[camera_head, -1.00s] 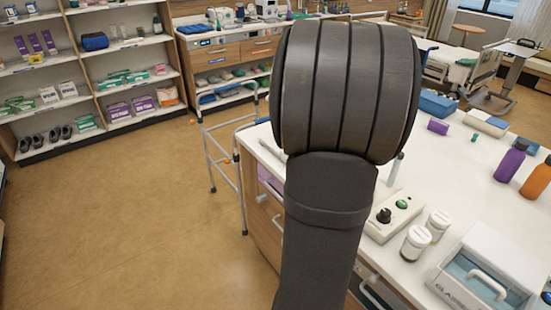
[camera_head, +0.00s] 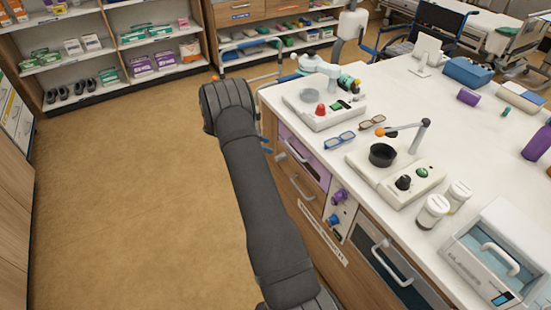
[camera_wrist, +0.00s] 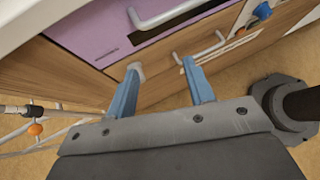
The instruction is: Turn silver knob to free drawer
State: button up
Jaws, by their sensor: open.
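My gripper (camera_wrist: 162,67) is open in the wrist view, its two blue fingers apart with nothing between them. It is in front of a wood-fronted drawer (camera_wrist: 160,82) with a bar handle (camera_wrist: 203,47). A small grey piece (camera_wrist: 138,67) shows at the tip of the left finger; it may be the silver knob, but I cannot tell whether they touch. A purple-fronted drawer (camera_wrist: 105,28) with a bar handle is above; it also shows in the head view (camera_head: 303,160). My arm hides the gripper in the head view.
Purple (camera_head: 340,196) and blue (camera_head: 333,220) knobs sit on a side panel right of the drawers. A white worktop (camera_head: 420,90) above holds devices, glasses and jars. A walker (camera_wrist: 38,128) stands close at left in the wrist view. The floor at left is clear.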

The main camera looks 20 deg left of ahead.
aim_at(276, 158)
jog(key=s+a+f+n+t, duration=0.2)
jog(key=a+f+n+t, duration=0.25)
jog(key=a+f, duration=0.5)
jog(key=shift+n+g+h, duration=0.25)
jog(key=shift+g+h, duration=0.1)
jog(key=shift+h, duration=0.05)
jog(key=x, duration=1.6)
jog(key=shift+w+d+r, duration=0.1)
jog(key=shift+w+r, duration=0.15)
jog(key=shift+w, duration=0.25)
jog(key=c, duration=1)
